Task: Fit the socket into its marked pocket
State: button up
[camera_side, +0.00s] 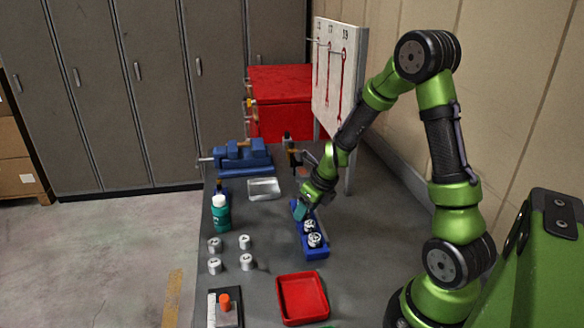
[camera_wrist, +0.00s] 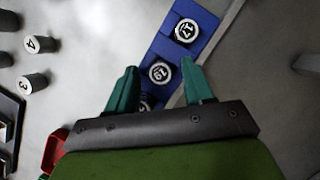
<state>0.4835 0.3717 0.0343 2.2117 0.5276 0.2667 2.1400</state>
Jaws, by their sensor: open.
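A blue holder (camera_side: 322,255) lies on the grey table with two metal sockets visible in the side view. In the wrist view, the blue holder (camera_wrist: 206,22) carries a socket marked 17 (camera_wrist: 186,31), a socket marked 19 (camera_wrist: 160,72) and a third socket (camera_wrist: 146,103), partly hidden by my gripper. My gripper (camera_side: 300,212) is at the far part of the holder, pointing down. In the wrist view its teal fingers (camera_wrist: 160,75) are apart, with socket 19 appearing between them. I cannot tell its height over that socket. Which pocket is marked is not clear.
Several loose sockets (camera_side: 245,242) stand left of the holder. A red tray (camera_side: 302,298) and a black tray (camera_side: 226,308) lie nearer.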

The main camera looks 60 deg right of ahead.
jog(key=v, duration=1.1)
jog(key=s+a+r+n+t, duration=0.1)
jog(key=s+a+r+n, duration=0.2)
jog(key=a+n, duration=0.3)
jog(key=s+a+r+n+t+y, duration=0.1)
jog(key=s+a+r+n, duration=0.2)
jog(key=n, duration=1.3)
jog(key=s+a+r+n+y, duration=0.1)
jog(key=s+a+r+n, duration=0.2)
jog(key=a+r+n, duration=0.2)
jog(key=a+n, duration=0.3)
jog(key=n, duration=0.2)
jog(key=shift+a+n+t, duration=0.4)
jog(key=shift+s, duration=0.1)
jog(key=shift+c, duration=0.5)
